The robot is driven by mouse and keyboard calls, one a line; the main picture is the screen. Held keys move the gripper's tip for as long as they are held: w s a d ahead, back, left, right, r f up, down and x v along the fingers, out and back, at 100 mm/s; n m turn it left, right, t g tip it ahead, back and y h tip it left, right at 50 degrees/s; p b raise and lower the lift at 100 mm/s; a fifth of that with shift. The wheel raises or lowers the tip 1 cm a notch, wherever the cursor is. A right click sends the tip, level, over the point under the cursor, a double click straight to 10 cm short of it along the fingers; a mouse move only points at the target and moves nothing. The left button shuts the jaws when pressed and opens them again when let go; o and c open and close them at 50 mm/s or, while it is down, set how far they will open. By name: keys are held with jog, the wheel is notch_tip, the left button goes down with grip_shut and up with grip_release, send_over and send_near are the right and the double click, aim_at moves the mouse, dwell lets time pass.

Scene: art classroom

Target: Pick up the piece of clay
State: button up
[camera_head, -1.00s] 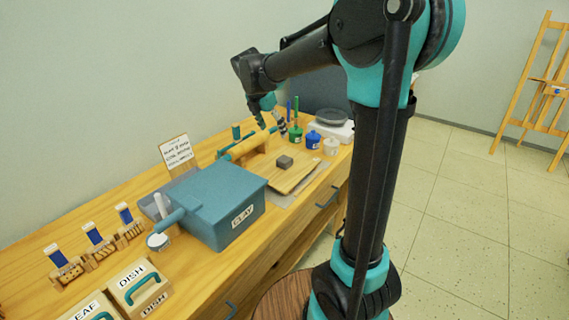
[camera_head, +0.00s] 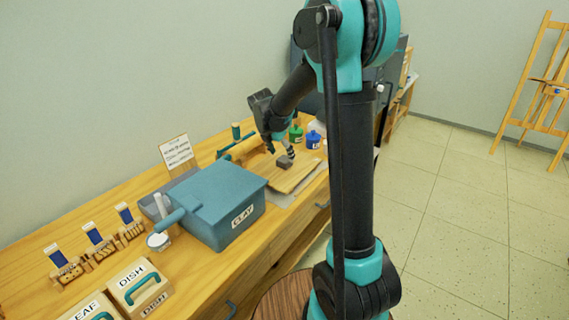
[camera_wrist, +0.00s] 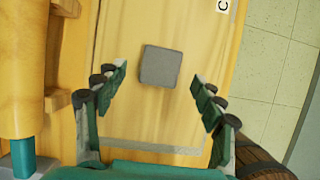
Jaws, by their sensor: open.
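The piece of clay (camera_head: 284,162) is a small dark grey block lying on the light wooden board (camera_head: 297,180). In the wrist view the clay (camera_wrist: 160,66) looks like a grey square, upper middle, between and slightly beyond the fingertips. My gripper (camera_wrist: 158,75) is open, with one finger on each side of the clay and a clear gap to both. In the head view my gripper (camera_head: 281,154) is over the board, right at the clay, and partly covers it. I cannot tell how high the fingertips are above the board.
A blue box labelled CLAY (camera_head: 218,205) stands left of the board. A wooden rolling pin (camera_head: 243,148) lies behind the board. Green (camera_head: 296,132) and blue (camera_head: 313,139) pots stand at its right. Boxes labelled DISH (camera_head: 140,287) and stamps are at front left.

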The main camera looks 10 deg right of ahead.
aim_at(285, 162)
jog(key=shift+x, duration=1.95)
jog(key=shift+s+a, duration=0.1)
jog(key=shift+s, duration=0.1)
jog(key=shift+c, duration=0.5)
jog(key=c, duration=1.3)
jog(key=shift+o, duration=0.2)
